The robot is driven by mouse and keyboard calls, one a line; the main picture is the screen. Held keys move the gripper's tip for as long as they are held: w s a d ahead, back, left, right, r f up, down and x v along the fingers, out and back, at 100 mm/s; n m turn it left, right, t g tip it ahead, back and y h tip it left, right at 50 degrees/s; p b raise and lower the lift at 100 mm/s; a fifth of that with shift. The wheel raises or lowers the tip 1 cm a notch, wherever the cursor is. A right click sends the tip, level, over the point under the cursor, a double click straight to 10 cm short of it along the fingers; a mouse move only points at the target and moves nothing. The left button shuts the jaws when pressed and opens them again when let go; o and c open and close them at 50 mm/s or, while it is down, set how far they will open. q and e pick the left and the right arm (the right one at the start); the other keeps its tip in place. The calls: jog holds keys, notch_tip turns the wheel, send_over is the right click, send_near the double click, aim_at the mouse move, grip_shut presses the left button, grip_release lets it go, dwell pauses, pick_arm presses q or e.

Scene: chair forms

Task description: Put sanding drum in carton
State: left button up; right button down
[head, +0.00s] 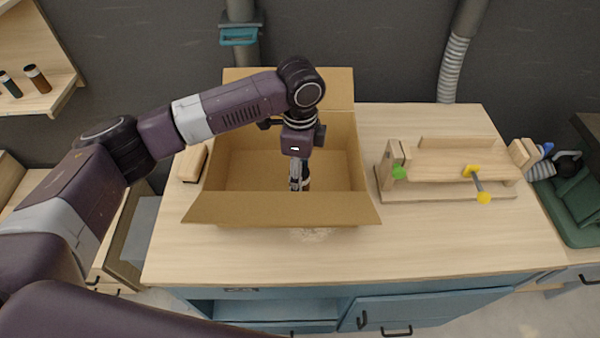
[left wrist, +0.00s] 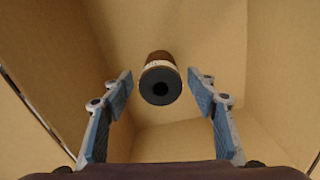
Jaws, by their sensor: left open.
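The open cardboard carton (head: 235,208) stands on the workbench with its flaps spread. My left gripper (head: 298,187) reaches down inside it. The sanding drum (left wrist: 160,78), a brown cylinder with a pale band and a dark end with a hole, is inside the carton, end-on to the left wrist camera. The fingers of my left gripper are open, one on each side of the drum, with visible gaps. In the head view only a small brown part of the drum (head: 306,178) shows beside the fingers. Whether it touches the carton floor is unclear. My right gripper is not in view.
A wooden jig (head: 445,165) with green and yellow knobs sits right of the carton. A wooden block (head: 192,163) lies left of it. Two small cylinders (head: 37,78) stand on the left shelf. The bench front (head: 350,262) is clear.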

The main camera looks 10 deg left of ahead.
pick_arm(q)
notch_tip(320, 180, up, 11)
jog(key=b, duration=0.2)
jog(key=shift+b, duration=0.35)
jog(key=shift+r, duration=0.6)
